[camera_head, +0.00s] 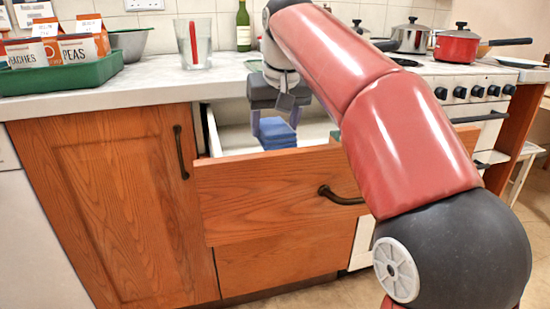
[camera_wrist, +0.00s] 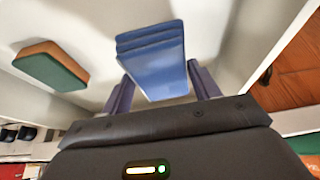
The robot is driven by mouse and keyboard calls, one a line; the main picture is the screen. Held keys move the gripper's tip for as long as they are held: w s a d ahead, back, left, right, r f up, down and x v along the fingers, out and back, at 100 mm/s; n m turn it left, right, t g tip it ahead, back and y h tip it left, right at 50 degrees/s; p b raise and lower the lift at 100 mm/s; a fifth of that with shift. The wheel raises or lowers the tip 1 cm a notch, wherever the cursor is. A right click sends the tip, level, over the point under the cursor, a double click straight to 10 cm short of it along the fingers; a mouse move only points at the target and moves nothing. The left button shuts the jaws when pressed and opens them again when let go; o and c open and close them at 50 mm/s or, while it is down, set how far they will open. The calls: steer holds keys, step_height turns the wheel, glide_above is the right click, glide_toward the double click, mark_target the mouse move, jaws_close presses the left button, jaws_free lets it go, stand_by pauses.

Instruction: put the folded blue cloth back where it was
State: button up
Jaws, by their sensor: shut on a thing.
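The folded blue cloth (camera_head: 277,133) is inside the open drawer (camera_head: 270,195), behind its wooden front. In the wrist view the cloth (camera_wrist: 152,58) is a flat stack of several layers between the two fingers of my gripper (camera_wrist: 162,84). My gripper (camera_head: 272,118) points down into the drawer and is shut on the cloth. The drawer front hides the cloth's lower part in the head view. I cannot tell whether the cloth touches the drawer floor.
An orange-and-green sponge (camera_wrist: 52,64) lies in the drawer, apart from the cloth. The countertop above holds a green tray (camera_head: 60,78) with cartons, a glass jug (camera_head: 196,45) and a bottle (camera_head: 243,28). A stove with a red pot (camera_head: 456,46) stands at right.

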mark_target(275, 144)
steer(key=shift+f+b, duration=0.8)
steer(key=shift+f, duration=1.55)
steer(key=shift+f, duration=0.1)
steer(key=o, duration=0.9)
steer(key=p+v, duration=0.4)
steer(key=v, duration=0.8)
